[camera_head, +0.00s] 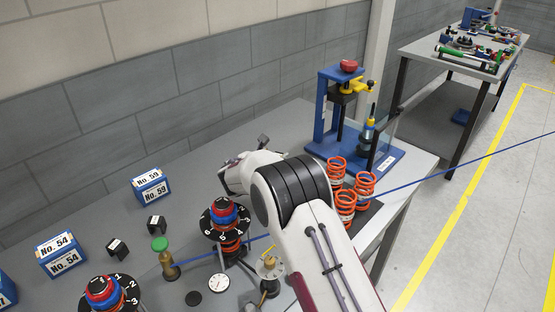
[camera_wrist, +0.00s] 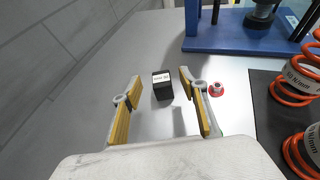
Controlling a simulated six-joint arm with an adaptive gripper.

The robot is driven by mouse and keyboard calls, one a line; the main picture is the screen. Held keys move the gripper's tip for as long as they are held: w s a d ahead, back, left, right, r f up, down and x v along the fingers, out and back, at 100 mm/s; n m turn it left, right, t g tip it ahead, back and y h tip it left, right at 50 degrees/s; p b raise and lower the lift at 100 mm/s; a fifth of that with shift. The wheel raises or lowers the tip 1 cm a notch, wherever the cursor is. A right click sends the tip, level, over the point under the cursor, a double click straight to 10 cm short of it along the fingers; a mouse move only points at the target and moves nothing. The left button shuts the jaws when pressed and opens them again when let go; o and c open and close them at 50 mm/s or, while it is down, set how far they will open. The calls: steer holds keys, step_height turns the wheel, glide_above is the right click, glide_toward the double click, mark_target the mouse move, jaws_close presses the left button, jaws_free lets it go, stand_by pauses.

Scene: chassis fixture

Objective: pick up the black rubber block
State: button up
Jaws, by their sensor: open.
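A small black block (camera_wrist: 162,86) with a white label on top stands on the grey table in the wrist view. My gripper (camera_wrist: 160,77) is open, with one yellow-padded finger to each side of the block in that view. Bare table shows between the block and the fingers, and I cannot tell how far above it they are. In the head view this block seems hidden behind my arm. Two other small black labelled blocks, one nearer (camera_head: 117,249) and one farther (camera_head: 156,223), stand on the table's left side there.
A small red ring-shaped part (camera_wrist: 216,89) lies right of my gripper. Orange springs (camera_wrist: 303,75) stand on a dark mat at the right. A blue press (camera_head: 325,125) stands at the back. Dial stacks (camera_head: 224,212) and blue numbered boxes (camera_head: 62,254) occupy the left.

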stand_by(0.3)
steer(key=shift+f, duration=0.6)
steer(key=shift+x, duration=2.45)
steer(key=c, duration=1.2)
